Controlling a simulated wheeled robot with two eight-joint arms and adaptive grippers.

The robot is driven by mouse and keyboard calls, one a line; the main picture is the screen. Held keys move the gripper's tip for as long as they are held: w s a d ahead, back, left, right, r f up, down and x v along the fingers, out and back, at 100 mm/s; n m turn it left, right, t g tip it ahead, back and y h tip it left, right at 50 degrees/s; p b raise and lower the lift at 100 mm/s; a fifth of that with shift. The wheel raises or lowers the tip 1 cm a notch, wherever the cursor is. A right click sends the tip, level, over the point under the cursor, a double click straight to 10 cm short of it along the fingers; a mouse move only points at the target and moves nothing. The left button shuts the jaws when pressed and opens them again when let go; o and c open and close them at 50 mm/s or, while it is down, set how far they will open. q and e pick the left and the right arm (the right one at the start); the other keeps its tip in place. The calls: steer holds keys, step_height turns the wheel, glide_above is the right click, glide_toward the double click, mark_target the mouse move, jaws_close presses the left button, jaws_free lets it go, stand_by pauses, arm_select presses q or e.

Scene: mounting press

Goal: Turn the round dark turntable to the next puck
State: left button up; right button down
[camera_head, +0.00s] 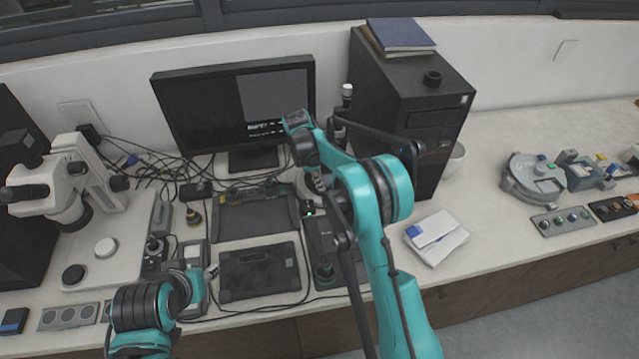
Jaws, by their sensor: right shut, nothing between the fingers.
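A dark base plate with a small round dark part (325,271) on it stands right of the middle of the bench. This looks like the turntable, but my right arm covers much of it, and I cannot make out separate pucks. My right gripper (309,208) points down near the back of this plate, mostly hidden by its own arm; it is shut and empty. Whether it touches the turntable cannot be told. My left gripper (212,271) is low at the left, beside a flat black pad; its fingers are too small to read.
A monitor (235,100) and a black computer tower (410,110) stand behind. The flat black pad (259,272) lies in the middle. A microscope (60,190) is at left, a white box (436,237) at right. Cables lie across the bench.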

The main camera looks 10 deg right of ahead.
steer(key=shift+s+d+n, duration=0.15)
steer(key=shift+d+n, duration=0.15)
steer(key=shift+n, duration=0.2)
steer(key=shift+s+d+n+t, duration=0.3)
steer(key=shift+d+n, duration=0.3)
steer(key=shift+n, duration=0.4)
steer(key=shift+s+d+n+t+b, duration=0.15)
steer(key=shift+d+n, duration=0.2)
steer(key=shift+n, duration=0.25)
steer(key=shift+d+n+t+b, duration=0.15)
steer(key=shift+d+n, duration=0.2)
steer(key=shift+n, duration=0.25)
steer(key=shift+d+n+t, duration=0.3)
steer(key=shift+d+n, duration=0.6)
steer(key=shift+n, duration=0.5)
steer(key=shift+w+d+n+y, duration=0.25)
steer(key=shift+d+n, duration=0.35)
steer(key=shift+n, duration=0.4)
steer(key=shift+w+d+n+t, duration=0.1)
steer(key=shift+d+n+t, duration=0.25)
steer(key=shift+n, duration=0.25)
steer(key=shift+w+d, duration=0.5)
steer(key=shift+d, duration=0.35)
arm_select(q)
steer(key=shift+w+d+f, duration=0.1)
steer(key=shift+d+f, duration=0.35)
steer(key=shift+f, duration=0.05)
arm_select(e)
steer(key=shift+w+d, duration=0.55)
steer(key=shift+w, duration=0.05)
